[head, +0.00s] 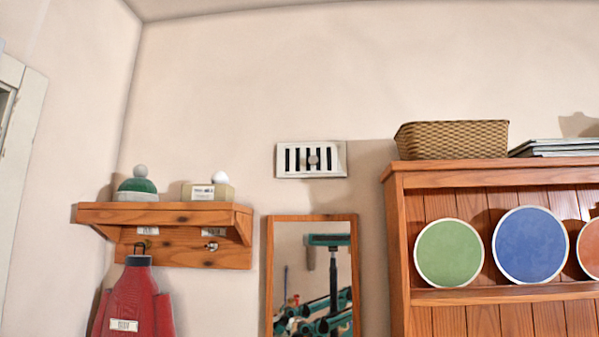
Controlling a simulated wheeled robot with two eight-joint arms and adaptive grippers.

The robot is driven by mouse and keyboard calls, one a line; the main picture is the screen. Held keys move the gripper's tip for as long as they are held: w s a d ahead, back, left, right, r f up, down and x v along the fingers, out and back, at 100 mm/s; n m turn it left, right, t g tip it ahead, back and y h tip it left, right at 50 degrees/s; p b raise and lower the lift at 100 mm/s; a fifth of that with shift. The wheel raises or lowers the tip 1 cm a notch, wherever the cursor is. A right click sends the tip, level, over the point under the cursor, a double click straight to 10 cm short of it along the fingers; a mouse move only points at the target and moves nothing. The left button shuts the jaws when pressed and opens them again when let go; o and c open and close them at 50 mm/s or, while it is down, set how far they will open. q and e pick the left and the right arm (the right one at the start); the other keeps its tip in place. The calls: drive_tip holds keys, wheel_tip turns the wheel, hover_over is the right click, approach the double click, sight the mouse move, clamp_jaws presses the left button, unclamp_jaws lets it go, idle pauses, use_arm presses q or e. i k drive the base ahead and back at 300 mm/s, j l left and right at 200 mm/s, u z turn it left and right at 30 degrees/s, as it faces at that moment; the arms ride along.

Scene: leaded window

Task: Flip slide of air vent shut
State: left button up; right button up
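The air vent (311,159) is a small white rectangular plate high on the wall, above a mirror. Its face has several dark vertical slots, so openings show between the bars. A small round grey-beige knob (313,160) sits near the middle of the slots, slightly right of centre. No gripper is directly in front of the vent. Neither gripper shows directly in the head view; the mirror reflects dark and teal machine parts, too small to tell the grippers' state.
A wood-framed mirror (312,223) hangs below the vent. A wooden dresser (399,250) with plates and a wicker basket (452,139) stands at right. The wall around the vent is clear.

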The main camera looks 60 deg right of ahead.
sight(313, 160)
drive_tip(key=z, duration=2.3)
